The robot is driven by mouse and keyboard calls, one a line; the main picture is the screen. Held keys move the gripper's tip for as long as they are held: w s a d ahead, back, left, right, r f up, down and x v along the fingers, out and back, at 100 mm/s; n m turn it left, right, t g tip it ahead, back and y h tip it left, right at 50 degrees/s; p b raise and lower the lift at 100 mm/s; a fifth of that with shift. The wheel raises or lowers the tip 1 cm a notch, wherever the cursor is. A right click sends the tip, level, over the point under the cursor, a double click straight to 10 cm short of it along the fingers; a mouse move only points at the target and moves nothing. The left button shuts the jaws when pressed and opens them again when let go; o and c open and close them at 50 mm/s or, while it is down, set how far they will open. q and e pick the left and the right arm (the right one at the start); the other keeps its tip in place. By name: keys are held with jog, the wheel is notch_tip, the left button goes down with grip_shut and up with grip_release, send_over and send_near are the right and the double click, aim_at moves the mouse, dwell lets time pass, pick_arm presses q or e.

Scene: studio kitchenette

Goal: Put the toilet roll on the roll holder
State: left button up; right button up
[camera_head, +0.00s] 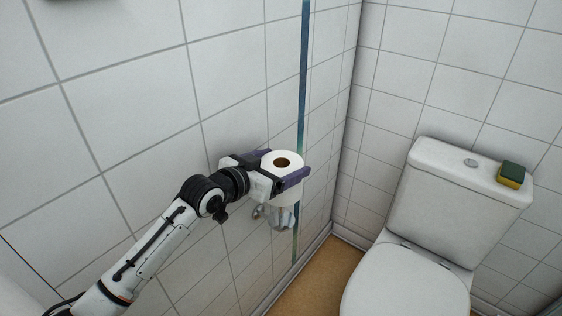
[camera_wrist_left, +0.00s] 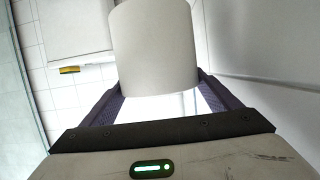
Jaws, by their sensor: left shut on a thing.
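A white toilet roll (camera_head: 284,188) is held upright between the purple fingers of my left gripper (camera_head: 282,168), close to the tiled wall on the left. Its top end with the brown core hole faces up. In the left wrist view the roll (camera_wrist_left: 155,48) stands between the two fingers of my left gripper (camera_wrist_left: 160,95). A greyish-metal fitting (camera_head: 275,215), which looks like the roll holder, shows just below the roll. It is partly hidden by the gripper and roll, and I cannot tell whether they touch. My right gripper is not in view.
A white toilet (camera_head: 405,285) with a cistern (camera_head: 450,205) stands at the right. A green and yellow sponge (camera_head: 511,174) lies on the cistern. A blue-green vertical strip (camera_head: 303,75) runs down the left wall. Brown floor (camera_head: 318,278) shows between wall and toilet.

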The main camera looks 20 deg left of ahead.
pick_arm(q)
notch_tip(320, 180, down, 2)
jog(key=shift+f+b, duration=0.1)
jog(key=shift+b, duration=0.4)
jog(key=shift+f+b, duration=0.65)
jog(key=shift+f, duration=0.45)
jog(key=shift+f+b, duration=0.45)
jog(key=shift+f, duration=0.85)
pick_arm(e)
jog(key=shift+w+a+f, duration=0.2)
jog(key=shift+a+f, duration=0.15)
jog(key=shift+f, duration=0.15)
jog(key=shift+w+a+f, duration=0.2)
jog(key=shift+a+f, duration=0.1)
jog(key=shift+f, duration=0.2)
pick_arm(q)
jog(key=o, duration=1)
jog(key=shift+o, duration=0.2)
jog(key=shift+s, duration=0.1)
jog(key=v, duration=1)
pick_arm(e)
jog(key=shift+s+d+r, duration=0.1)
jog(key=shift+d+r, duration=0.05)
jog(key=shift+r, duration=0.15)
